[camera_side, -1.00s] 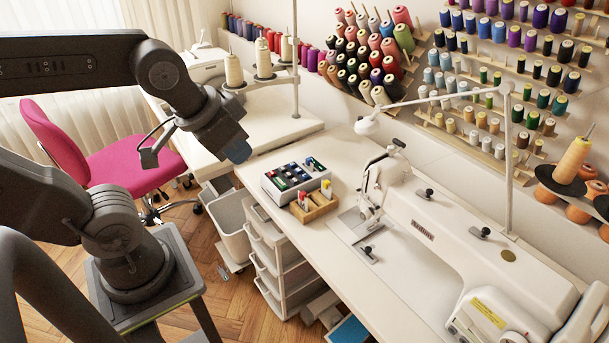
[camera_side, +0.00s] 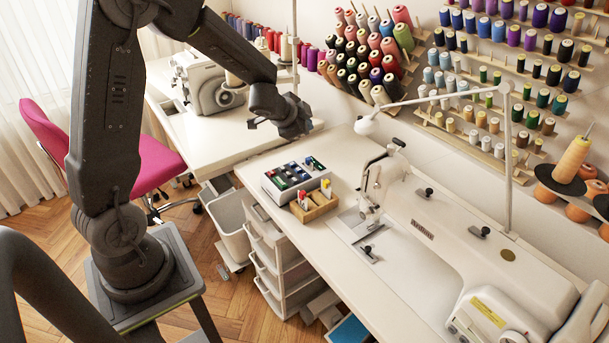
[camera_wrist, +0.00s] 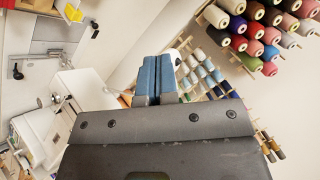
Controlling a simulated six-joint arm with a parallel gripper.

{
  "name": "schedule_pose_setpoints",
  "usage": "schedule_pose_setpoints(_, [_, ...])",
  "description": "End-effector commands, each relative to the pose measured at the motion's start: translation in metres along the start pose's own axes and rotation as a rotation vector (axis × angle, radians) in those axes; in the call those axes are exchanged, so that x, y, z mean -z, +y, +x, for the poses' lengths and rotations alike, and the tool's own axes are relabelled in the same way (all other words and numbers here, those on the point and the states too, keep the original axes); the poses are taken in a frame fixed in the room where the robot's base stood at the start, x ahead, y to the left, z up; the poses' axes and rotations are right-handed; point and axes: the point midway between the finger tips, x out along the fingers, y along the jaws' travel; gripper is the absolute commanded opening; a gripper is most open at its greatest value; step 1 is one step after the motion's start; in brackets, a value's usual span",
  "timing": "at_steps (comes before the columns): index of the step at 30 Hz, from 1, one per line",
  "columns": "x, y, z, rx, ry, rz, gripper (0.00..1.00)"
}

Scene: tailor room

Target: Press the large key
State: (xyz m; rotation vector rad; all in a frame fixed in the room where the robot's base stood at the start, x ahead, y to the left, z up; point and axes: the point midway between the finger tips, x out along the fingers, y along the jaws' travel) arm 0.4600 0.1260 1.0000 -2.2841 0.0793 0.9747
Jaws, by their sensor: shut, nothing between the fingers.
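A light grey box (camera_side: 268,186) with dark, blue, green and red keys on its top stands on the white table in the side view. Which key is the large one I cannot tell. My gripper's blue fingers (camera_wrist: 156,78) are together and empty in the wrist view, pointing towards the wall. In the side view, my dark hand is raised above and behind the box, clear of it, and hides the fingers.
A small wooden holder (camera_side: 315,211) with coloured pieces stands against the box's front side. A white sewing machine (camera_side: 440,235) is to the right, another (camera_side: 212,85) behind at left. A thin lamp arm (camera_side: 508,150) rises at right. Thread spools (camera_side: 365,60) cover the wall.

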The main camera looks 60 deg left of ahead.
Motion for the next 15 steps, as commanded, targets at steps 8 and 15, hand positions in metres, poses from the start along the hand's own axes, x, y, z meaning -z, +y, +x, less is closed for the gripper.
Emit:
schedule_pose_setpoints(8, [-0.023, 0.012, 0.04, -0.101, 0.046, 0.077, 0.0])
schedule_pose_setpoints(15, [-0.025, 0.014, 0.043, -0.111, 0.051, 0.084, 0.0])
